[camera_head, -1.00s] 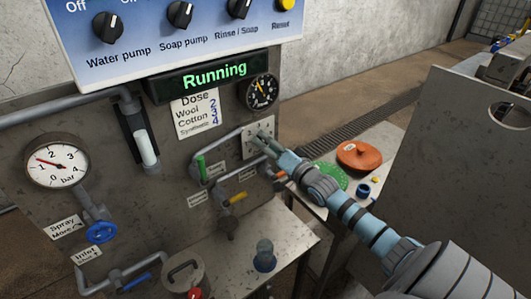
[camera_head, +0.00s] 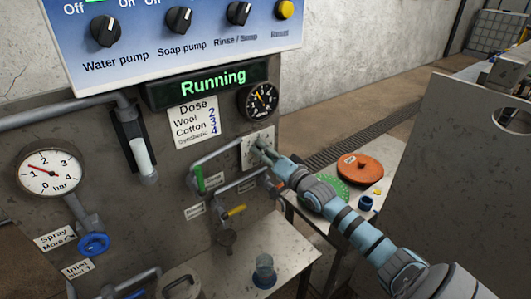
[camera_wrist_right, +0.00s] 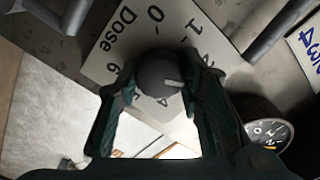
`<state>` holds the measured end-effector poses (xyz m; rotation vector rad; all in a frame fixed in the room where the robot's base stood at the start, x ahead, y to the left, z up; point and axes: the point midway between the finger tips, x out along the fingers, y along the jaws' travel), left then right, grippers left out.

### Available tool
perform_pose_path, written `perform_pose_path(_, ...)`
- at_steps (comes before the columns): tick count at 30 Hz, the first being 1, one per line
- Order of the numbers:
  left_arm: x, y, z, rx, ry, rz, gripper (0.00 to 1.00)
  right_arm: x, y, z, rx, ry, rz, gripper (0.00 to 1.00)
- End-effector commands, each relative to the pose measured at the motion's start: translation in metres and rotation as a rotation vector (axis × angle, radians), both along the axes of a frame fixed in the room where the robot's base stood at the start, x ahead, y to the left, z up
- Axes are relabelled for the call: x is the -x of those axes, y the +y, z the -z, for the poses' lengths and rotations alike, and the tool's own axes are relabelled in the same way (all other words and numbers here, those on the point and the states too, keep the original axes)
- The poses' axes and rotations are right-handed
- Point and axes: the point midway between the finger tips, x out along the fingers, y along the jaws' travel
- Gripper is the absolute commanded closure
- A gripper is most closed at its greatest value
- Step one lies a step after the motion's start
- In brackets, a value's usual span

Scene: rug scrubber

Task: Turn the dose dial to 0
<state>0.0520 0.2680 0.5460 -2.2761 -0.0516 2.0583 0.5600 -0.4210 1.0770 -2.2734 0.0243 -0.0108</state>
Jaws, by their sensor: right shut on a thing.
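The dose dial is a dark round knob (camera_wrist_right: 158,74) with a white pointer mark, seen in the right wrist view. My right gripper (camera_wrist_right: 160,88) is shut on the knob, one finger on each side. In the head view the right gripper (camera_head: 262,149) is at the plate (camera_head: 249,156), and the knob is hidden. My left gripper is not in view.
A dose card (camera_head: 193,122) reads Wool 2, Cotton 3, Synthetic 4. A black gauge (camera_head: 262,101) is just above the plate. Pipes with a green-handled valve (camera_head: 199,179) and a yellow-handled valve (camera_head: 235,211) lie close left and below. An orange lid (camera_head: 360,169) lies on the side table.

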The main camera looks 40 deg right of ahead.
Motion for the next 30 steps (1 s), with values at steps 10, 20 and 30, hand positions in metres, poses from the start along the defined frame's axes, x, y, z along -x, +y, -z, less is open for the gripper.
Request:
perform_pose_path(10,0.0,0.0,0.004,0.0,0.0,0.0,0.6,0.0,0.0,0.0,0.128,0.001,0.001,0.94)
perform_pose_path(20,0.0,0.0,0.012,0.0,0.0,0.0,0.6,0.0,0.001,0.0,0.409,0.007,0.001,0.94)
perform_pose_path(30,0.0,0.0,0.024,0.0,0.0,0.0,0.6,0.0,0.002,0.0,0.734,0.013,0.001,0.94)
